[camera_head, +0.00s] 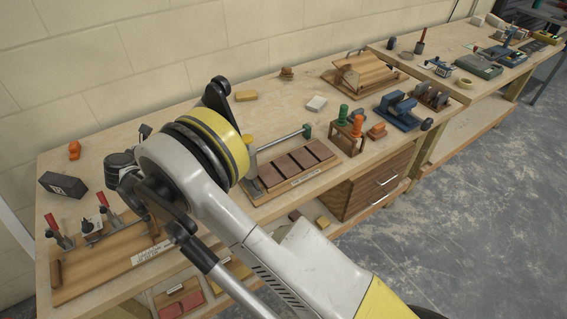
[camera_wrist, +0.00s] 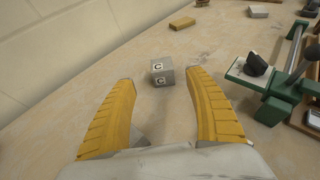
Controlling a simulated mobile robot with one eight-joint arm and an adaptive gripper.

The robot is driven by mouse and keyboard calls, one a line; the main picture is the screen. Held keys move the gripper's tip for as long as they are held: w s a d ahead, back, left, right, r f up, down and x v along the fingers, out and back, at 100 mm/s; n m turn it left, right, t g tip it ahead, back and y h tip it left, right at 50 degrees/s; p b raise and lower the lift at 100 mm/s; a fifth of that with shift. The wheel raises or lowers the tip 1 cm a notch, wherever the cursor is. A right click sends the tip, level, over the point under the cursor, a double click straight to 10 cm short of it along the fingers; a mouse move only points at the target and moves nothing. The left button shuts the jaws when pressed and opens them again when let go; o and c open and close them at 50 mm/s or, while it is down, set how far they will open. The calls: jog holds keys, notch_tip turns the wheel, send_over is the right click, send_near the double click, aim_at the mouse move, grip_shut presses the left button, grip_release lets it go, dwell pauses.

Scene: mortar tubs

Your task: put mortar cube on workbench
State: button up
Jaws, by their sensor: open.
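A small grey cube marked with the letter C (camera_wrist: 162,72) rests on the wooden workbench top (camera_wrist: 225,48) in the wrist view. I take it to be the mortar cube. My gripper (camera_wrist: 163,80) is open, with its two yellow fingers to the left and right of the cube's near side. The cube lies at or just beyond the fingertips, and I cannot tell whether either finger touches it. In the head view the workbench (camera_head: 180,108) stands along the wall, and my arm hides the cube and my gripper.
A green and steel clamp (camera_wrist: 275,85) stands right of my gripper. A yellow block (camera_wrist: 182,23) and a pale block (camera_wrist: 258,11) lie farther back. Bench behind the cube is clear.

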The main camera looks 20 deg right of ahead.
jog(key=w+d+r+n+t+y, duration=0.1)
jog(key=d+r+n+t, duration=0.15)
jog(key=r, duration=0.65)
jog(key=w+d+r+n+t+y, duration=0.15)
jog(key=r+n, duration=0.25)
jog(key=r, duration=0.4)
jog(key=w+d+r+n+t+y, duration=0.1)
jog(key=d+r+n+t, duration=0.2)
jog(key=r, duration=0.6)
jog(key=s+d+r+n+y, duration=0.3)
jog(key=s+r+n+y, duration=0.6)
jog(key=n, duration=0.5)
jog(key=s+d+f+n+g+h, duration=0.2)
jog(key=s+d+f+n+g, duration=0.2)
jog(key=s, duration=0.7)
jog(key=s+d+f+n+g+h, duration=0.2)
jog(key=s+d+f+n+g, duration=0.2)
jog(key=s+d+f+n, duration=0.4)
jog(key=s+d+f+n+g+h, duration=0.2)
jog(key=s+d+f+n+g, duration=0.2)
jog(key=s, duration=1.2)
jog(key=d+f+n, duration=0.2)
jog(key=d+f, duration=0.2)
jog(key=f, duration=0.1)
jog(key=shift+d+f, duration=0.35)
jog(key=shift+s, duration=0.1)
